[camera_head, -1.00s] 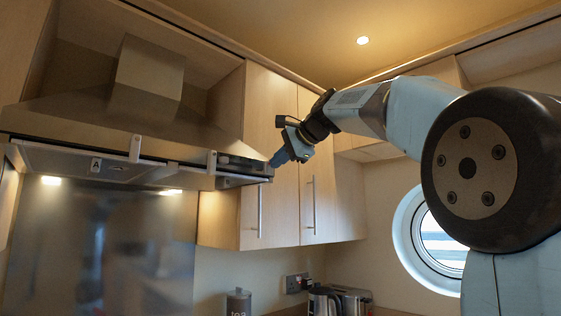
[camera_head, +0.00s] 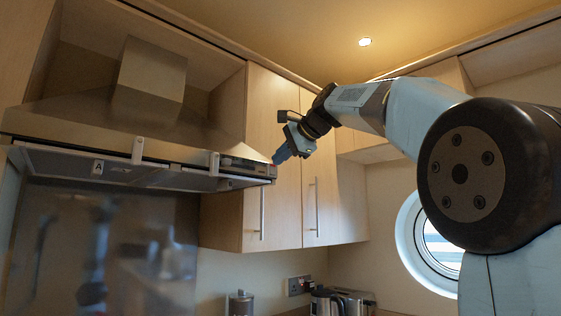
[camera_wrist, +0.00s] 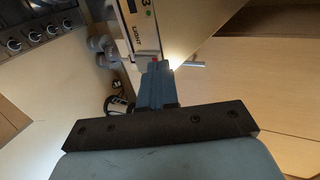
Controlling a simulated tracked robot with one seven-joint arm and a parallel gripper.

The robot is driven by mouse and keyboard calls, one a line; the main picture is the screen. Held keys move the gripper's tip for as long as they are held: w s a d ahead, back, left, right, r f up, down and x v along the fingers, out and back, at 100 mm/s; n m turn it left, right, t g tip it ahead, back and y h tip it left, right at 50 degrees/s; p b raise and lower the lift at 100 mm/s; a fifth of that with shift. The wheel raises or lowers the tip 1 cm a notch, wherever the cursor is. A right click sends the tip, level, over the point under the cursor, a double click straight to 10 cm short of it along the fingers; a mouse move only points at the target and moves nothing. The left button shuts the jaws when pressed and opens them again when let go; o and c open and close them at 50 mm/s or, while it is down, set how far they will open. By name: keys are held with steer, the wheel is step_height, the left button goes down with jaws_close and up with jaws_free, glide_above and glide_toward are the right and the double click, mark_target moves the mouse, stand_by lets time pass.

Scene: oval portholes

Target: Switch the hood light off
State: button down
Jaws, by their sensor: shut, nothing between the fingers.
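The steel cooker hood (camera_head: 110,125) fills the left of the head view. Its underside lamps are dark. Its control strip (camera_head: 240,165) is at the right end of the front edge. In the wrist view the hood panel (camera_wrist: 140,25) shows a display, the word LIGHT and a small red spot (camera_wrist: 154,57) right at my fingertips. My gripper (camera_head: 277,158) is shut and empty, with its tips at the right end of the strip. In the wrist view the blue fingers (camera_wrist: 156,68) meet the panel's edge; I cannot tell whether they touch it.
Wall cupboards (camera_head: 278,200) with upright bar handles stand right of the hood, close behind my gripper. The hob (camera_wrist: 30,28) shows at the upper left of the wrist view. A porthole (camera_head: 440,245) is at the right.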

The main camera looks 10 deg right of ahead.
steer(key=shift+r, duration=0.1)
stand_by(0.3)
steer(key=r+v, duration=0.1)
steer(key=v, duration=1.2)
steer(key=shift+r, duration=0.15)
steer(key=shift+w, duration=0.15)
steer(key=s+f+n+g+h, duration=0.2)
steer(key=s+f+n, duration=0.2)
steer(key=f, duration=1.4)
steer(key=s+d+f+n+g+h, duration=0.1)
steer(key=s+f+n, duration=0.3)
steer(key=s+f, duration=0.6)
steer(key=s+f+n+g+h, duration=0.2)
steer(key=s+f, duration=0.5)
steer(key=f, duration=1.9)
steer(key=shift+s+d+n+g+h, duration=0.25)
steer(key=shift+d+n+g+h, duration=0.1)
steer(key=shift+n+h, duration=0.5)
steer(key=shift+f, duration=0.15)
